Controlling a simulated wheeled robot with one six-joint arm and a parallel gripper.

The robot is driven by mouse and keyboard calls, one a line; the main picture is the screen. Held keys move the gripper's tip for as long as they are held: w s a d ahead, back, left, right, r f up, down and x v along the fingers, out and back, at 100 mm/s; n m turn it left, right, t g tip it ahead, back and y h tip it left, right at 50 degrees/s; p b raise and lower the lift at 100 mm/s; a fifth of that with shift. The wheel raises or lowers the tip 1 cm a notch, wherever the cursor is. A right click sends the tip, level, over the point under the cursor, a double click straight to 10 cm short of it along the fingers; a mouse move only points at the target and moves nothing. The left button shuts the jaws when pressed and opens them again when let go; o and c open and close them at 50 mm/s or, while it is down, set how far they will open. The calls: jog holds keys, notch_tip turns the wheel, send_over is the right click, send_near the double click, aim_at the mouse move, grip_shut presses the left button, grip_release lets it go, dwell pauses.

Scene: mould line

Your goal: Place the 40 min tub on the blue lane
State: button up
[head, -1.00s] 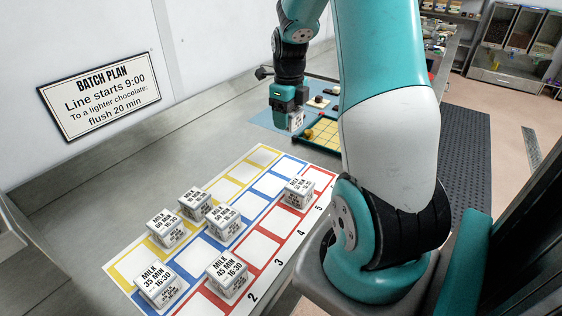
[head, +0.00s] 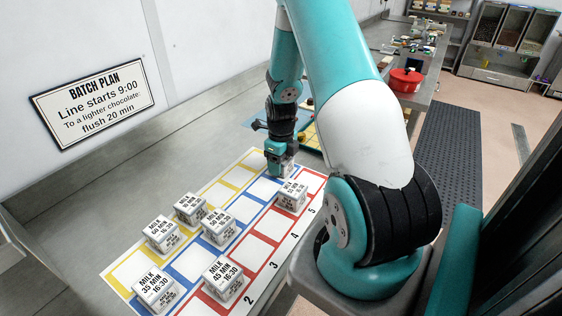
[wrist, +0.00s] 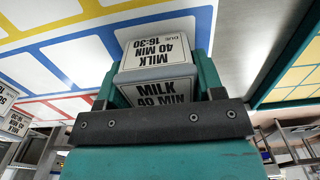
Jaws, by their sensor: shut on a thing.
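My gripper (head: 280,165) is shut on the 40 min tub (wrist: 158,62), whose label reads MILK 40 MIN 16:30 in the wrist view. In the head view my gripper hides most of the tub, over the far end of the lane board. The blue lane (head: 245,226) is the middle lane, between the yellow lane (head: 198,202) and the red lane (head: 269,245). I cannot tell whether the tub touches the board.
Tubs on the board include a 35 min tub (head: 155,287) at the near end of the blue lane, a 45 min tub (head: 225,277) on red, and another tub (head: 292,195) on red near my gripper. A batch plan sign (head: 92,100) hangs on the wall.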

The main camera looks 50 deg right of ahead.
jog(key=shift+f, duration=0.2)
jog(key=o, duration=1)
jog(key=shift+r, duration=0.2)
